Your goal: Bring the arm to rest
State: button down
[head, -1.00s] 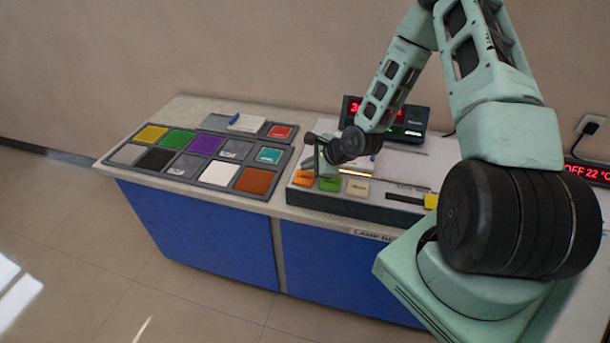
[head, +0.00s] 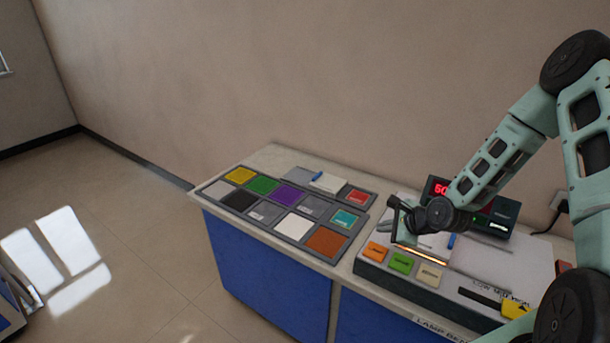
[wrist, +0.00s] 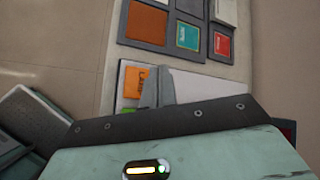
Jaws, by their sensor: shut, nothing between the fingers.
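My arm reaches in from the right of the head view. My gripper (head: 396,220) hangs just above the lamp bench device (head: 385,276), near its orange, green and cream buttons. The fingers are together with nothing between them. In the wrist view the shut gripper (wrist: 160,85) points at the device, and the orange button (wrist: 134,80) shows beside the fingers. Whether the fingertips touch anything is hidden.
A grey tray of coloured tiles (head: 262,230) lies on the left of the blue-fronted bench (head: 270,275). A notepad with a blue pen (head: 327,182) lies behind it. A display with red digits (head: 440,188) stands behind the device. Open floor (head: 130,235) lies to the left.

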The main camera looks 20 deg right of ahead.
jog(key=s+a+r+n+g+b, duration=0.3)
jog(key=s+a+r+n, duration=0.1)
jog(key=a+n, duration=0.5)
jog(key=s+a+r+n+g+b, duration=0.25)
jog(key=s+a+r+n, duration=0.2)
jog(key=a+n, duration=0.45)
jog(key=s+a+r+n+g+h+b, duration=0.1)
jog(key=s+a+r+n, duration=0.1)
jog(key=s, duration=0.5)
jog(key=s+a+r+n+g+b, duration=0.1)
jog(key=s+a+r+n, duration=0.1)
jog(key=s+a+n, duration=0.2)
jog(key=s+a+r+n+g+h+b, duration=0.1)
jog(key=s+a+r+n, duration=0.1)
jog(key=s+n, duration=0.4)
jog(key=s, duration=0.4)
jog(key=shift+a+n+h, duration=0.3)
jog(key=shift+a+n, duration=0.1)
